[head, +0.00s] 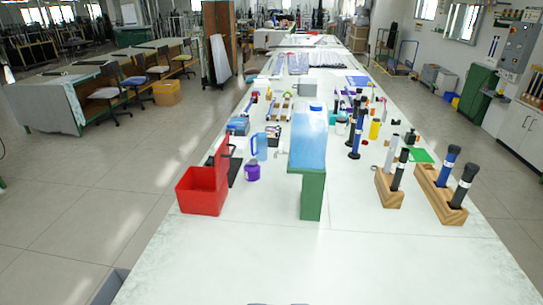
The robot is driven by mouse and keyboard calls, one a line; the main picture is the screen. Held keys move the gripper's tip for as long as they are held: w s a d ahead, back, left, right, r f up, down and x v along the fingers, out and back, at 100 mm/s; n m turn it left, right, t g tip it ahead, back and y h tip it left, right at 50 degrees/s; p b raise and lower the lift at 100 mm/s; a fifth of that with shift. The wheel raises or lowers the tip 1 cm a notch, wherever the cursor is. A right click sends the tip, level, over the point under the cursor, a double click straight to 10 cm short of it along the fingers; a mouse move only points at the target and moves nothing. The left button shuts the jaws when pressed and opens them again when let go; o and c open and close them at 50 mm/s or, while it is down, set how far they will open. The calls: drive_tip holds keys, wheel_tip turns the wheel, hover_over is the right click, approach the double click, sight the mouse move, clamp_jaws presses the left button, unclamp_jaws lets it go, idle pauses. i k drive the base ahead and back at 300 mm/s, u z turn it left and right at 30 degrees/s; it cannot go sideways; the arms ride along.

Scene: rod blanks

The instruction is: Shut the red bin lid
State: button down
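The red bin (200,195) stands near the left edge of the long white table. Its red lid (222,160) is up, rising steeply from the right side of the bin, so the bin is open at the top. I see a little of its inner walls, but not whether anything lies in it. Only a thin dark sliver at the bottom edge of the head view may be my gripper (278,303). It is far in front of the bin and touches nothing I can see. Its fingers are not clear enough to show their opening.
Right of the bin are a purple jar (252,172) and a blue container on a green stand (313,198). Wooden blocks (390,190) with dark rods stand at the right. Several small items crowd farther back. The near part of the table (300,260) is clear.

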sight(222, 155)
drive_tip(key=z, duration=2)
drive_tip(key=k, duration=1.1)
drive_tip(key=u, duration=1.85)
drive_tip(key=i, duration=1.2)
drive_tip(key=z, duration=0.05)
